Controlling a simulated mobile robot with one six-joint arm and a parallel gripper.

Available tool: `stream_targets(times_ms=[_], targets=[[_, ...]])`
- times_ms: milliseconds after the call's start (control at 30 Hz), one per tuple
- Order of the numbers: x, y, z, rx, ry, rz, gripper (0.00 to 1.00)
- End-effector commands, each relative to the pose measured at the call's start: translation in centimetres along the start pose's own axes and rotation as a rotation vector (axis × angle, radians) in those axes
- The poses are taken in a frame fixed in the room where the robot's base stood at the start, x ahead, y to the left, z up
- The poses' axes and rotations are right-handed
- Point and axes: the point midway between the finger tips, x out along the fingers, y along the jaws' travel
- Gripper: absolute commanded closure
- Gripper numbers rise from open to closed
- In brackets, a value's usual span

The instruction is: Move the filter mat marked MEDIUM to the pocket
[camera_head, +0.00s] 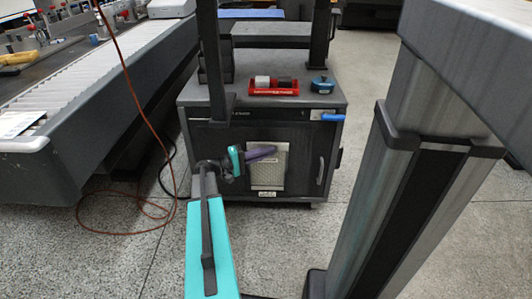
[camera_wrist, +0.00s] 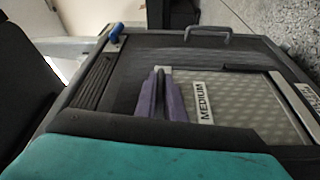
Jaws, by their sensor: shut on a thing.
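The filter mat (camera_head: 268,172) is a pale, patterned rectangular panel upright against the front of a dark cabinet. In the wrist view the mat (camera_wrist: 240,100) carries a white label reading MEDIUM. My gripper (camera_head: 272,150), with purple fingers, is shut on the mat's upper edge. In the wrist view the gripper (camera_wrist: 165,98) reaches in beside the label. The pocket (camera_wrist: 292,105) shows as a dark rim beyond the mat's lower end. A small label (camera_head: 267,194) sits below the mat. I cannot tell how deep the mat sits in the pocket.
The dark cabinet (camera_head: 190,125) has a bar handle (camera_head: 321,170) and a blue lever (camera_head: 332,117). A red tray (camera_head: 273,91) and a blue object (camera_head: 319,86) stand on top. A roller conveyor (camera_head: 100,75) is left, a grey column (camera_head: 415,170) right. An orange cable (camera_head: 145,105) hangs left.

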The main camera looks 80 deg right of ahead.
Motion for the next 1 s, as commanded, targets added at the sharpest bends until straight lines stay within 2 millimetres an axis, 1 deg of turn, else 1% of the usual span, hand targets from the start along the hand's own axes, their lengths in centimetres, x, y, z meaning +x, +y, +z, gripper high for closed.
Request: stream_targets(times_ms=[400, 800, 833, 900, 933, 1000], targets=[[-0.1, -1.1, 0.1, 0.0, 0.0, 0.001, 1.0], [-0.1, -1.3, 0.2, 0.001, 0.0, 0.001, 1.0], [-0.1, -1.3, 0.2, 0.001, 0.0, 0.001, 0.86], [-0.1, -1.3, 0.2, 0.001, 0.0, 0.001, 0.74], [-0.1, -1.3, 0.2, 0.0, 0.0, 0.001, 0.69], [-0.1, -1.3, 0.2, 0.0, 0.0, 0.001, 0.69]])
